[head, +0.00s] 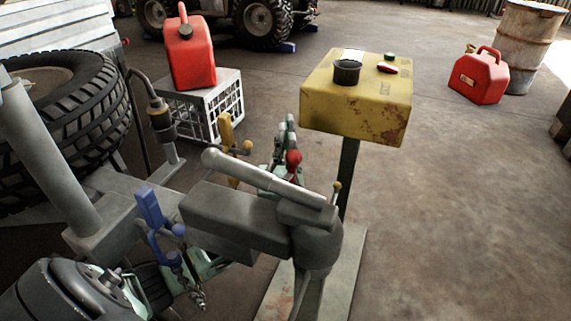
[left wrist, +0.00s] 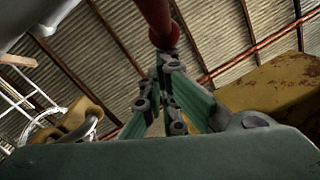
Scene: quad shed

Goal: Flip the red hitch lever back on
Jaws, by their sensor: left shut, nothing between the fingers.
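The red hitch lever (head: 293,158) shows as a small red knob behind the pale grey handle of the hitch (head: 235,211); its lower part is hidden. In the left wrist view a red rod (left wrist: 155,20), likely this lever, comes down from the top edge to the fingertips. My left gripper (head: 289,121) points upward just behind the red knob, its green fingers together and empty. In its own view the fingers (left wrist: 163,65) converge close to the red rod; I cannot tell whether they touch. The hitch hides part of this gripper.
A yellow lever (head: 228,135) and a blue lever (head: 149,208) stand left of the red one. A yellow control box (head: 345,115) on a post is close on the right. A tyre (head: 95,130), crate (head: 225,110) and red can (head: 190,50) stand left.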

